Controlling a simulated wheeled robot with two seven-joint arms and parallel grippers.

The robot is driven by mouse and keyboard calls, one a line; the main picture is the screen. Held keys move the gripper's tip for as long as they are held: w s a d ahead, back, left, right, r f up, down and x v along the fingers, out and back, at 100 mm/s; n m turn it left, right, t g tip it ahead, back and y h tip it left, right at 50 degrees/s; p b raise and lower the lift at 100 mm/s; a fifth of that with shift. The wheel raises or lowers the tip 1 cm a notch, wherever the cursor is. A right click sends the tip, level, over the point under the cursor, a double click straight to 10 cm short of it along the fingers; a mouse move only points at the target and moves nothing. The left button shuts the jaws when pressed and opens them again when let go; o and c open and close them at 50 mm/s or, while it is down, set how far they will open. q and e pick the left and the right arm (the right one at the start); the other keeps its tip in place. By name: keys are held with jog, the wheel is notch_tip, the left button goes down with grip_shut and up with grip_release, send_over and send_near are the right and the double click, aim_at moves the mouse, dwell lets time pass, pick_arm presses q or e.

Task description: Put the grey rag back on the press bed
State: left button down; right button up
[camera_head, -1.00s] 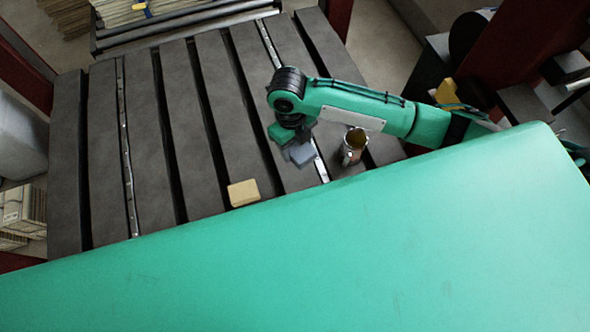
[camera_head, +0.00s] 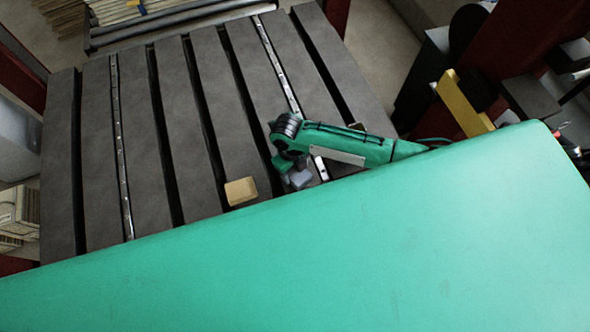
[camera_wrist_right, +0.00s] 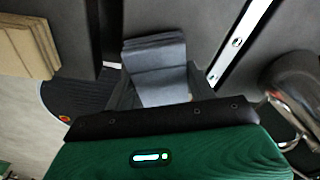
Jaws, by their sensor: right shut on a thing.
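The grey rag (camera_head: 300,179) is a small folded blue-grey cloth, partly hidden by my right gripper in the head view. The rag also shows in the right wrist view (camera_wrist_right: 158,58), folded in layers. My right gripper (camera_head: 292,170) is shut on it, with a finger at each side in the wrist view (camera_wrist_right: 158,92). The press bed (camera_head: 217,80) is a dark grey slotted surface beneath. The rag is low over its near part; I cannot tell whether it touches. My left gripper is not in view.
A tan block (camera_head: 240,191) lies on the bed left of my right gripper. A metal cup (camera_head: 356,126) is mostly hidden behind my right arm. Bright metal strips (camera_head: 122,140) run along the bed. The bed's left and far parts are clear. A green surface fills the foreground.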

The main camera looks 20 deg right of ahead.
jog(key=shift+f, duration=0.2)
jog(key=shift+f, duration=0.1)
jog(key=o, duration=1)
jog(key=shift+c, duration=0.2)
